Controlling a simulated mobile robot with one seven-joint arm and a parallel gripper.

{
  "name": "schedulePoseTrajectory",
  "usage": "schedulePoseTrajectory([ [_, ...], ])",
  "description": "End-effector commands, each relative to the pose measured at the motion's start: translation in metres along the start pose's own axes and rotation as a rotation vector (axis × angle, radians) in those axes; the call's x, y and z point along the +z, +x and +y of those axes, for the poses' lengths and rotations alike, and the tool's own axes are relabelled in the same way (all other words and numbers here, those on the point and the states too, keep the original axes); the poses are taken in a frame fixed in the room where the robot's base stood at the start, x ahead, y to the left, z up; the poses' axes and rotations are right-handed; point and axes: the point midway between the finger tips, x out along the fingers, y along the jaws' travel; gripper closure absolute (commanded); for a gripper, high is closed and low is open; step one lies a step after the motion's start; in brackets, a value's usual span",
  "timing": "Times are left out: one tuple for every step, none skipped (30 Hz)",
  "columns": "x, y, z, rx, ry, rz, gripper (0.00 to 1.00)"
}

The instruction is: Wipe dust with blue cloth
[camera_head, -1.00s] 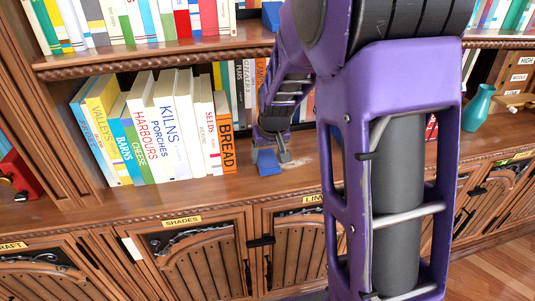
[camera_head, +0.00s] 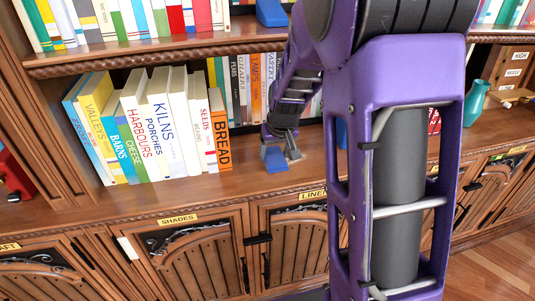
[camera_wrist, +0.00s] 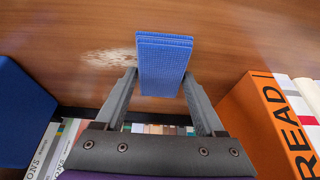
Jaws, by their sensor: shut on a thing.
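My gripper (camera_wrist: 158,84) is shut on the blue cloth (camera_wrist: 163,62), a folded ribbed pad that sticks out beyond the fingertips over the wooden shelf. In the head view the cloth (camera_head: 275,159) is low at the shelf board, right of the orange BREAD book (camera_head: 219,132). I cannot tell whether it touches the wood. A pale dust patch (camera_wrist: 108,58) lies on the shelf just left of the cloth in the wrist view, its right end close to the cloth.
Upright books (camera_head: 150,125) fill the shelf left of the gripper; more books stand behind it. A blue block-like object (camera_wrist: 22,115) is at the left in the wrist view. A teal vase (camera_head: 476,102) stands far right. The front strip of shelf is clear.

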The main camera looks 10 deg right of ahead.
Motion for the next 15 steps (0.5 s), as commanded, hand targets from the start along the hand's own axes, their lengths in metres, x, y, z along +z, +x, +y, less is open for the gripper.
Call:
schedulePoseTrajectory([
  [0.0, 0.0, 0.002, 0.0, 0.001, 0.0, 0.73],
  [0.0, 0.0, 0.003, 0.0, 0.001, 0.0, 0.73],
  [0.0, 0.0, 0.004, 0.0, 0.0, 0.0, 0.73],
  [0.0, 0.0, 0.004, 0.0, 0.0, 0.0, 0.73],
  [0.0, 0.0, 0.005, 0.0, 0.0, 0.0, 0.73],
  [0.0, 0.0, 0.007, 0.001, 0.001, 0.0, 0.73],
  [0.0, 0.0, 0.01, 0.001, 0.002, 0.0, 0.73],
  [0.0, 0.001, 0.013, 0.001, 0.003, 0.0, 0.73],
  [0.0, 0.001, 0.017, 0.001, 0.002, 0.0, 0.73],
  [0.001, 0.001, 0.019, 0.001, 0.002, 0.0, 0.73],
  [0.001, 0.001, 0.022, 0.001, 0.003, 0.0, 0.73],
  [0.001, 0.002, 0.025, 0.001, 0.002, 0.0, 0.73],
  [0.001, 0.002, 0.028, 0.001, 0.003, 0.0, 0.73],
  [0.001, 0.002, 0.03, 0.001, 0.003, 0.0, 0.73],
  [0.001, 0.002, 0.033, 0.001, 0.002, -0.001, 0.73],
])
